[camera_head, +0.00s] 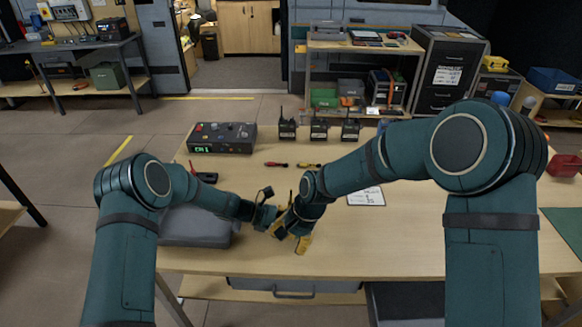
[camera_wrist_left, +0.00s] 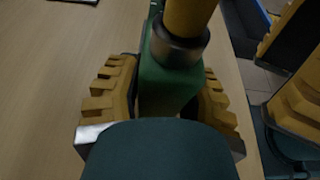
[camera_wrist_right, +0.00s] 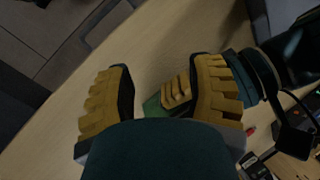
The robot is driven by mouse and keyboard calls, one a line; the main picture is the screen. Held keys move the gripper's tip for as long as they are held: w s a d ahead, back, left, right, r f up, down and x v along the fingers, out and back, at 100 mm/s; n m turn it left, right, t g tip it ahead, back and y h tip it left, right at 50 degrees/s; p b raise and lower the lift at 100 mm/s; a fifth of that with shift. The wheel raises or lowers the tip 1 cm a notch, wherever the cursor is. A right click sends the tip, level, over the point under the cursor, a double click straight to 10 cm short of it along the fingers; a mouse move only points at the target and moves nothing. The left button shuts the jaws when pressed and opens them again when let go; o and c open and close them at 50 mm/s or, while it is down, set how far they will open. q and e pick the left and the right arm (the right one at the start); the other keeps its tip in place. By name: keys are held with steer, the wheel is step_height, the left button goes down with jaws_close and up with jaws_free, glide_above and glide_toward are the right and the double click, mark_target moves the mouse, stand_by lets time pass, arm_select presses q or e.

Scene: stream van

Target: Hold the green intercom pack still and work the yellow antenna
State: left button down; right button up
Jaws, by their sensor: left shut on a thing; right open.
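The green intercom pack (camera_wrist_left: 165,88) is between my left gripper's (camera_wrist_left: 163,92) two yellow ridged fingers, which are shut on it. The yellow antenna (camera_wrist_left: 187,16) rises from a dark collar at the pack's end, its far part cut off by the frame. In the right wrist view a bit of the green pack (camera_wrist_right: 153,107) shows beside a ridged left finger; the antenna is not clear there. My right gripper (camera_wrist_right: 157,90) is open close beside the pack. It also shows in the head view (camera_head: 293,236), where the arms and grippers hide the pack.
A control box (camera_head: 222,138) and several radios (camera_head: 319,131) stand at the table's back. Screwdrivers (camera_head: 277,164) and a paper sheet (camera_head: 367,197) lie nearer. A grey case (camera_head: 195,229) lies left of the grippers. The table (camera_head: 440,235) is bare on the right.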

mark_target(291, 202)
steer(key=w+r+m+h, duration=0.1)
steer(key=w+r+m, duration=0.1)
steer(key=r, duration=0.3)
steer(key=w+r+m+h, duration=0.1)
steer(key=w+r+m, duration=0.2)
steer(key=r, duration=0.3)
steer(key=w+r+m+h, duration=0.1)
steer(key=w+r+m, duration=0.1)
steer(key=r, duration=0.3)
steer(key=shift+w+r+m+h, duration=0.2)
steer(key=shift+w+m+h, duration=0.15)
steer(key=shift+w, duration=0.3)
steer(key=shift+f+m, duration=0.25)
steer(key=shift+f, duration=0.15)
step_height(291, 202, down, 11)
jaws_close()
